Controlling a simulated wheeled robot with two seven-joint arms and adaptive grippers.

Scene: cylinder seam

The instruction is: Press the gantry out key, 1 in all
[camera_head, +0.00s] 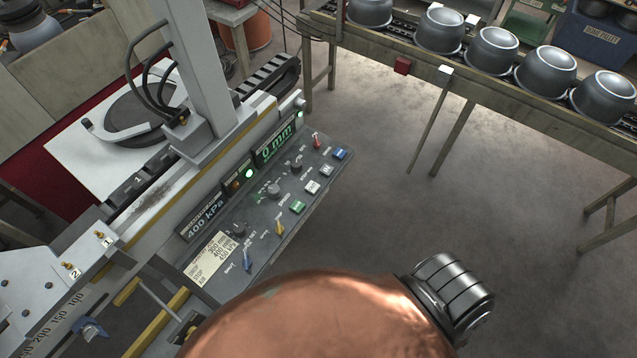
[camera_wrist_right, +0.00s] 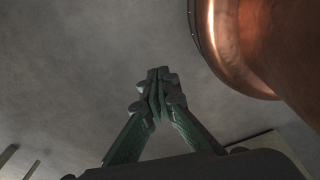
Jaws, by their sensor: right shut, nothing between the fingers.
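The control panel (camera_head: 262,240) slopes beside the machine in the head view, left of the middle. A column of push keys runs along its right side: a blue key (camera_head: 340,154), two pale grey keys (camera_head: 327,170) (camera_head: 312,187) and a green key (camera_head: 298,207). Their labels are too small to read, so I cannot tell which is the gantry out key. My right gripper (camera_wrist_right: 157,82) is shut and empty in the right wrist view, with bare floor behind it. It is not in the head view. My left gripper is in neither view.
A green display (camera_head: 275,146) reads 0 mm. The upright gantry column (camera_head: 197,70) stands behind.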

